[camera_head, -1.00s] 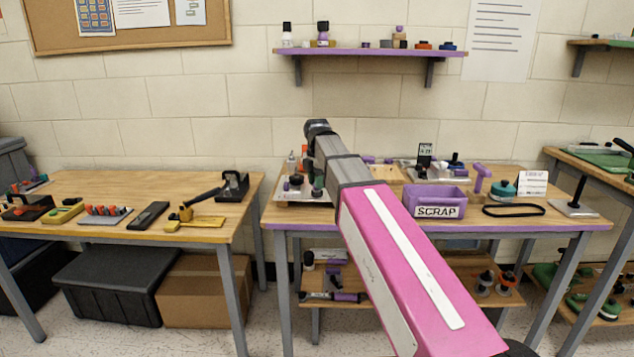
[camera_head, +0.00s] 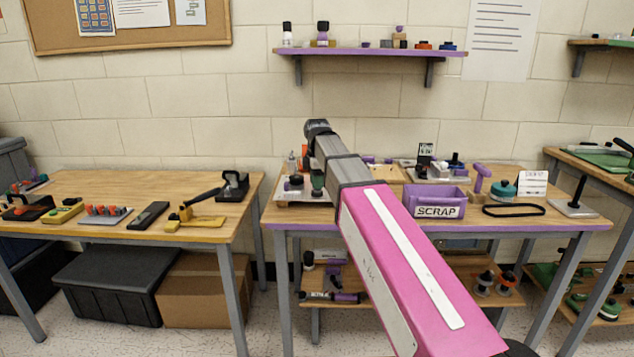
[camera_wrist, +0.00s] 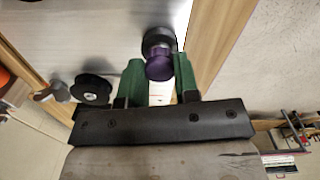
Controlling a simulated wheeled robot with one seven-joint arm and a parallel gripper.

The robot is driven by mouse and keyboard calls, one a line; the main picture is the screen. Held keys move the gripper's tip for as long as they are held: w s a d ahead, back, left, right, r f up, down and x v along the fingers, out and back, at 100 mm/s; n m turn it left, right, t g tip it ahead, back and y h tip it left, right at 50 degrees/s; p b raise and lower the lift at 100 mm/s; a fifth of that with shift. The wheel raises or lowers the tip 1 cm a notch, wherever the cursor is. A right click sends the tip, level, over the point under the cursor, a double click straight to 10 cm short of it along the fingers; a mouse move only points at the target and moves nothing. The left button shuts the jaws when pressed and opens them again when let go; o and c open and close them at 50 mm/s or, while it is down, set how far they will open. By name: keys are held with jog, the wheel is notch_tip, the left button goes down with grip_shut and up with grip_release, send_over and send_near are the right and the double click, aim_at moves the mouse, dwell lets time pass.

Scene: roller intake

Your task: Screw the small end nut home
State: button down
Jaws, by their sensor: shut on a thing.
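In the wrist view, a small purple knobbed piece, which looks like the small end nut (camera_wrist: 159,67), sits between the green fingertips of my gripper (camera_wrist: 158,72). My gripper is shut on it. The nut is against the end of a black round part (camera_wrist: 157,38) standing on a pale grey plate (camera_wrist: 110,35); whether any thread shows between them cannot be seen. In the head view, a green finger (camera_head: 318,181) shows beside my arm over the left part of the purple-edged bench; the nut cannot be made out there.
The purple SCRAP bin (camera_head: 436,201), a black belt loop (camera_head: 513,210) and a teal round container (camera_head: 502,190) stand on the bench to the right.

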jog(key=m, duration=0.4)
jog(key=shift+m, duration=0.3)
jog(key=m, duration=0.4)
jog(key=shift+m, duration=0.3)
jog(key=m, duration=0.4)
jog(key=shift+m, duration=0.3)
dwell(0.3)
